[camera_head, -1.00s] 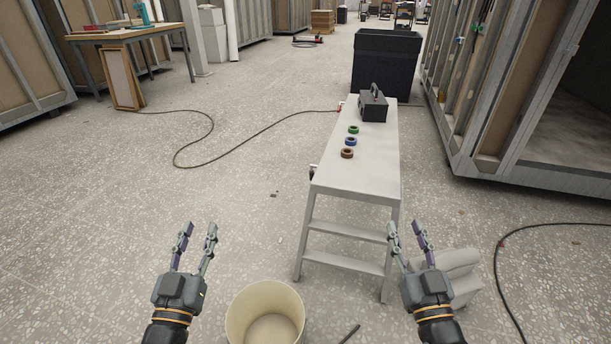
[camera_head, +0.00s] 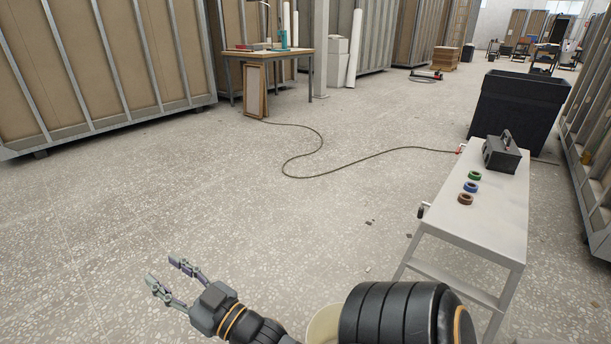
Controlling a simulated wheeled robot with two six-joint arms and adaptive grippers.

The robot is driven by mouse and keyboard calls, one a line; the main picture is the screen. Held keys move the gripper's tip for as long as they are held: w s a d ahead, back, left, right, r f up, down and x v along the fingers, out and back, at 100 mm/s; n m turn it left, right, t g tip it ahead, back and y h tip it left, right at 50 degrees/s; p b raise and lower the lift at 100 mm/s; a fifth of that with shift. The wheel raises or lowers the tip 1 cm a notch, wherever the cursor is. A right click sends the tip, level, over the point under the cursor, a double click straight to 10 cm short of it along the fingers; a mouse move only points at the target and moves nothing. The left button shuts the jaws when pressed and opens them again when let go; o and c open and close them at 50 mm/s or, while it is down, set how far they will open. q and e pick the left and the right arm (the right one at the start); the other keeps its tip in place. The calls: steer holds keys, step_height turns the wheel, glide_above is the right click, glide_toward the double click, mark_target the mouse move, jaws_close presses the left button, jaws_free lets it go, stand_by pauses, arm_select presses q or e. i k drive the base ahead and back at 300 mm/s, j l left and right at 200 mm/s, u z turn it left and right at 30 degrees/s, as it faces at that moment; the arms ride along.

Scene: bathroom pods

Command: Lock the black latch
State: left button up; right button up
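I cannot make out a black latch in the camera_head view. My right gripper (camera_head: 162,272) is at the lower left, its arm reaching in from the lower right and pointing left. Its two fingers are apart with nothing between them, over bare floor. My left gripper is not in view. Pod walls with metal frames stand at the left (camera_head: 90,70) and at the right edge (camera_head: 592,140), both well away from the gripper; no latch shows clearly on them.
A pale bench (camera_head: 494,222) at right holds a dark toolbox (camera_head: 502,156) and green, blue and brown tape rolls. A black bin (camera_head: 515,108) stands behind it. A cream bucket (camera_head: 322,325) is partly hidden by my arm. A cable (camera_head: 350,163) crosses otherwise open floor. A wooden table (camera_head: 268,55) stands farther back.

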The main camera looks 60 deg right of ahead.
mark_target(421, 209)
steer(key=i+j, duration=0.15)
steer(key=i, duration=0.35)
steer(key=i+j, duration=0.1)
steer(key=i, duration=0.4)
steer(key=i+l+z, duration=0.3)
steer(key=z, duration=0.2)
steer(key=i+l+z, duration=0.1)
steer(key=i+z, duration=0.75)
steer(key=z, duration=0.15)
steer(key=i+j+z, duration=0.2)
steer(key=i+z, duration=0.3)
steer(key=i+j+z, duration=0.25)
steer(key=z, duration=0.25)
steer(key=i+l+z, duration=0.25)
steer(key=i+z, duration=0.15)
steer(key=i, duration=0.35)
steer(key=i+z, duration=0.4)
steer(key=i, duration=0.3)
steer(key=i+j+z, duration=0.2)
steer(key=i+z, duration=0.2)
steer(key=i, duration=0.35)
steer(key=i+z, duration=0.2)
steer(key=i, duration=0.35)
steer(key=i+z, duration=0.25)
steer(key=i, duration=0.3)
steer(key=i+j+z, duration=0.2)
steer(key=i, duration=0.35)
steer(key=z, duration=3.25)
